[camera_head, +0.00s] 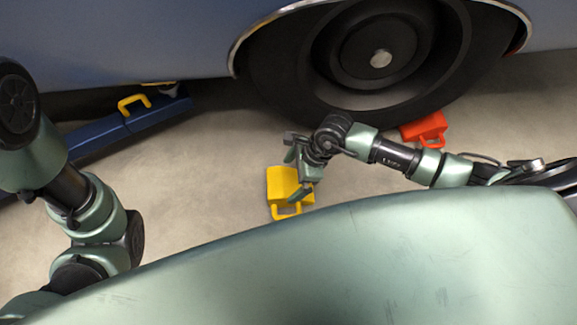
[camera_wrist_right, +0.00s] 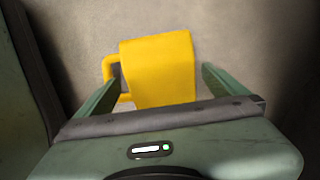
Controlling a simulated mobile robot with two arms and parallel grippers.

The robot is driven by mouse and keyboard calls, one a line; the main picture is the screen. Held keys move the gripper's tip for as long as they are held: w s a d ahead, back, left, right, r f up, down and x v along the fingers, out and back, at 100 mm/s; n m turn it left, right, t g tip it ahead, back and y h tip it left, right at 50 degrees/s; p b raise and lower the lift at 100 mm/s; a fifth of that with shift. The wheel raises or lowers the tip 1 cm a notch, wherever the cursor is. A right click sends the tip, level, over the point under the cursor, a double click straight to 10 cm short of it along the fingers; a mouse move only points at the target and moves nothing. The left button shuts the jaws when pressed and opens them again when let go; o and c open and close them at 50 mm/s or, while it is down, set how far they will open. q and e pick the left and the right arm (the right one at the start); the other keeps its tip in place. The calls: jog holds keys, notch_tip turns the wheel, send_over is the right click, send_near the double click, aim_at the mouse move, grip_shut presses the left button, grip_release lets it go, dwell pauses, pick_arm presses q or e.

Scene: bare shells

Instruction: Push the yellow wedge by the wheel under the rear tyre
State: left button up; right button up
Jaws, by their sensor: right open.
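The yellow wedge (camera_head: 281,186) lies on the floor in front of the rear tyre (camera_head: 284,75), with clear floor between them. Its loop handle points toward me. My right gripper (camera_head: 296,175) is open over the wedge and hides part of its right side. In the right wrist view the wedge (camera_wrist_right: 160,68) shows between the two spread fingers of the right gripper (camera_wrist_right: 158,88), its handle on the left. I cannot tell whether the fingers touch it. My left arm comes in at the left of the head view, but its gripper does not show.
A red wedge (camera_head: 425,127) stands by the tyre's right side, behind my right arm. The floor between beam and yellow wedge is clear.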

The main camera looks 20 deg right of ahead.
jog(key=shift+a+f, duration=0.15)
jog(key=shift+f, duration=0.35)
jog(key=b+x, duration=0.5)
jog(key=x, duration=0.1)
jog(key=shift+w+a+f, duration=0.1)
jog(key=shift+a+f, duration=0.15)
jog(key=shift+f, duration=0.05)
jog(key=c, duration=1.8)
jog(key=shift+w+d+b, duration=0.3)
jog(key=shift+w+b, duration=0.05)
jog(key=shift+w, duration=0.45)
jog(key=shift+w+d+b, duration=0.3)
jog(key=shift+w+b, duration=0.1)
jog(key=shift+w, duration=0.45)
jog(key=shift+w+d+b, duration=0.25)
jog(key=shift+w+b, duration=0.1)
jog(key=shift+w, duration=0.45)
jog(key=shift+w+d+b, duration=0.25)
jog(key=shift+w+b, duration=0.2)
jog(key=shift+w, duration=0.4)
jog(key=shift+w+d+b, duration=0.3)
jog(key=shift+w+b, duration=0.2)
jog(key=shift+w, duration=0.3)
jog(key=shift+w+d+b, duration=0.25)
jog(key=shift+w+b, duration=0.2)
jog(key=shift+w, duration=0.55)
jog(key=shift+d, duration=0.1)
